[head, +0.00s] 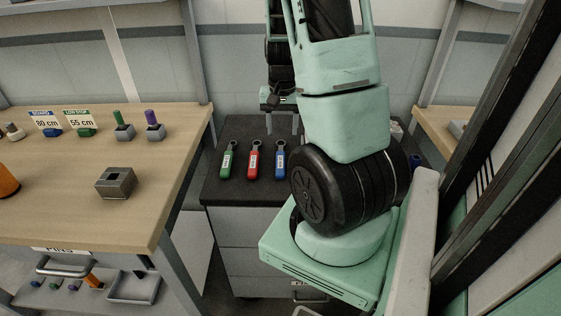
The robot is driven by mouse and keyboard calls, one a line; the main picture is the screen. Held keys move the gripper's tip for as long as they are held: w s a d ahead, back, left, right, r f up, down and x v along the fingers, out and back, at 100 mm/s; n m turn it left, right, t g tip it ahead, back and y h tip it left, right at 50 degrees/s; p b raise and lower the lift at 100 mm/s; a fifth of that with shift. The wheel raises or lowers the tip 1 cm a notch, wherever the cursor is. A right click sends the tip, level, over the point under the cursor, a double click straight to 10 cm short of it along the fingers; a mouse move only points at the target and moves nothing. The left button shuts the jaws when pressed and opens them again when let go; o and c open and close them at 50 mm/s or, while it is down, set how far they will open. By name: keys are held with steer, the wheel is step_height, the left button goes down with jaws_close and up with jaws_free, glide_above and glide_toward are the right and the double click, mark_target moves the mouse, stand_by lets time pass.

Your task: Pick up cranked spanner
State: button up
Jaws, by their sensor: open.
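Three tools with ring ends lie side by side on a dark cabinet top (236,131): one with a green handle (227,161), one with a red handle (253,163) and one with a blue handle (281,162). Each handle bears a pale label too small to read. I cannot tell which one is the cranked spanner, and my arm hides the right part of the cabinet top. My gripper (282,127) is open and empty, its fingers pointing down behind the tools, near the blue one's ring. Its height above the top is unclear.
A wooden bench (60,190) on the left holds a grey block with a square hole (116,182), small stands with a green peg (117,117) and a purple peg (152,117), and height signs (79,121). Another bench (437,133) stands at the right. Wall panels rise behind.

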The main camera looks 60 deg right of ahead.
glide_above(280, 158)
steer(key=f, duration=0.5)
steer(key=shift+s+d+f, duration=0.2)
steer(key=shift+s+f, duration=0.1)
steer(key=shift+f, duration=0.05)
steer(key=shift+w+a+f, duration=0.1)
steer(key=shift+w+f, duration=0.05)
steer(key=shift+f, duration=1.25)
steer(key=shift+w+a+f, duration=0.1)
steer(key=shift+f, duration=1.3)
jaws_close()
